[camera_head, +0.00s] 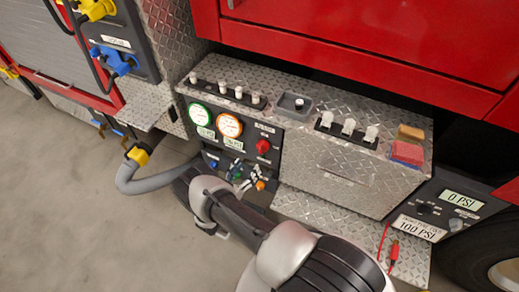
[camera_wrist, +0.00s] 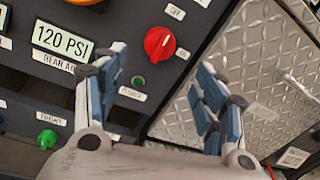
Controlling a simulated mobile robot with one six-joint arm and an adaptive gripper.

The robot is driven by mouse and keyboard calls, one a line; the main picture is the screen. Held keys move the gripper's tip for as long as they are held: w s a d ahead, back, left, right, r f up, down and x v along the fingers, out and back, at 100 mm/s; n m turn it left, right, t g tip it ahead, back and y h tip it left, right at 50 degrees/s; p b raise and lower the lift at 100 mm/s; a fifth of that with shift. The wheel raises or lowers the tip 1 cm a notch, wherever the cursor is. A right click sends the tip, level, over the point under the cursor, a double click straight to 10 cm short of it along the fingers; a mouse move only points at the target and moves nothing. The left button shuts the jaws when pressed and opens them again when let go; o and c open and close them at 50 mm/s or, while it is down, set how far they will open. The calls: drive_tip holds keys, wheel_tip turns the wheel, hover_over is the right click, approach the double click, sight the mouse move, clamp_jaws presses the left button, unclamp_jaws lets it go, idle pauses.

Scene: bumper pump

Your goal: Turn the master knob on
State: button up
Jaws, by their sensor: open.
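The master knob appears to be the red round knob (camera_head: 263,146) on the dark control panel of the bumper. In the wrist view the red knob (camera_wrist: 159,43) lies ahead of the fingers, toward the top, with a white label reading OFF above it and another small label at its lower right. Its pointer mark is hard to read. My gripper (camera_head: 246,174) is just below the knob in the head view. In the wrist view my gripper (camera_wrist: 162,75) is open and empty, its fingers spread either side below the knob, apart from it.
A small green light (camera_wrist: 138,81) sits below the knob. A 120 PSI display (camera_wrist: 62,39) and a green knob (camera_wrist: 47,138) are to the left. A diamond-plate box (camera_head: 335,165) stands right of the panel. A grey hose (camera_head: 150,184) hangs at the left.

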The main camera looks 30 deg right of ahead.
sight(260, 150)
drive_tip(key=b+x, duration=0.1)
drive_tip(key=x, duration=1)
drive_tip(key=shift+w+d+r+b, duration=0.1)
drive_tip(key=shift+w+d+b, duration=0.1)
drive_tip(key=shift+b, duration=0.15)
drive_tip(key=shift+c, duration=0.2)
drive_tip(key=c, duration=1)
drive_tip(key=shift+c, duration=0.2)
